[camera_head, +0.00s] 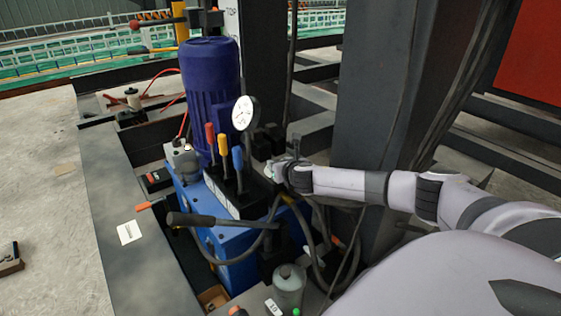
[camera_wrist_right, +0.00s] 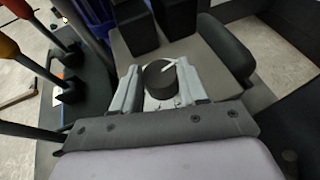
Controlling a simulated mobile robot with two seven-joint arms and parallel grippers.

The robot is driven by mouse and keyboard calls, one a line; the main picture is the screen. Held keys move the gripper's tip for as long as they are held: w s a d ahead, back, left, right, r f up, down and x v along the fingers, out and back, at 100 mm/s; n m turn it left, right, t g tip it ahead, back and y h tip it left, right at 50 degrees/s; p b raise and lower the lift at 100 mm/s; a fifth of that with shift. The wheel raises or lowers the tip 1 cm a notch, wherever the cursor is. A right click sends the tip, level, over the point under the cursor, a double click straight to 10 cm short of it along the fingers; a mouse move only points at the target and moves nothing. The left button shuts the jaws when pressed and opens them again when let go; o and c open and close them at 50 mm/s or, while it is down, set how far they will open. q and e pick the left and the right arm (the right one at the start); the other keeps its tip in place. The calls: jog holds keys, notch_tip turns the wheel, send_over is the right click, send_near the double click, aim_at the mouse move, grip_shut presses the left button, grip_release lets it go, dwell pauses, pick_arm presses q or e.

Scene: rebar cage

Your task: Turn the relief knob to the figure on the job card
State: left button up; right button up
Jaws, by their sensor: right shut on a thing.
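My right gripper (camera_head: 270,172) reaches in from the right to the blue hydraulic power unit (camera_head: 238,240), just right of its coloured levers. In the right wrist view its two pale fingers are closed on the sides of a round dark relief knob (camera_wrist_right: 160,82). A white pointer line on the knob's top slants toward the upper right. No scale figures are readable around it. A white card (camera_head: 130,232) with small, unreadable print lies on the grey beam; it may be the job card. A white dial gauge (camera_head: 243,113) stands behind the levers.
Red, yellow and blue-handled levers (camera_head: 224,160) stand close left of my gripper. A blue motor (camera_head: 211,95) rises behind. A black-gripped pump handle (camera_head: 210,220) and hoses lie in front. A small white tag (camera_head: 273,307) sits near a cylindrical container (camera_head: 289,285). A dark column (camera_head: 375,95) stands behind my arm.

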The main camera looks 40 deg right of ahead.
jog(key=shift+a+r+m+g+p, duration=0.2)
jog(key=shift+m+g+p, duration=0.1)
jog(key=shift+m+p, duration=0.15)
jog(key=m+g+h+p, duration=0.1)
jog(key=h, duration=0.1)
jog(key=m+g+h+p, duration=0.1)
jog(key=m+h, duration=0.1)
jog(key=shift+w+a+f, duration=0.1)
jog(key=shift+w+a, duration=0.1)
jog(key=shift+f+m+g+h, duration=0.1)
jog(key=shift+m+g+h, duration=0.2)
jog(key=shift+m+g, duration=0.3)
jog(key=shift+w+f+m+g+h, duration=0.1)
jog(key=shift+w+m+g+h, duration=0.05)
jog(key=shift+m+g+h, duration=0.55)
jog(key=shift+m+g+b, duration=0.55)
jog(key=shift+m+g, duration=0.05)
jog(key=shift+m, duration=0.05)
jog(key=shift+w+m+g+h+b, duration=0.1)
jog(key=shift+m+g+h+b, duration=0.5)
jog(key=shift+m, duration=0.1)
pick_arm(q)
jog(key=shift+s+a+f, duration=0.35)
jog(key=shift+a+f, duration=0.1)
jog(key=shift+a, duration=0.15)
jog(key=shift+y, duration=0.3)
pick_arm(e)
jog(key=shift+r, duration=0.2)
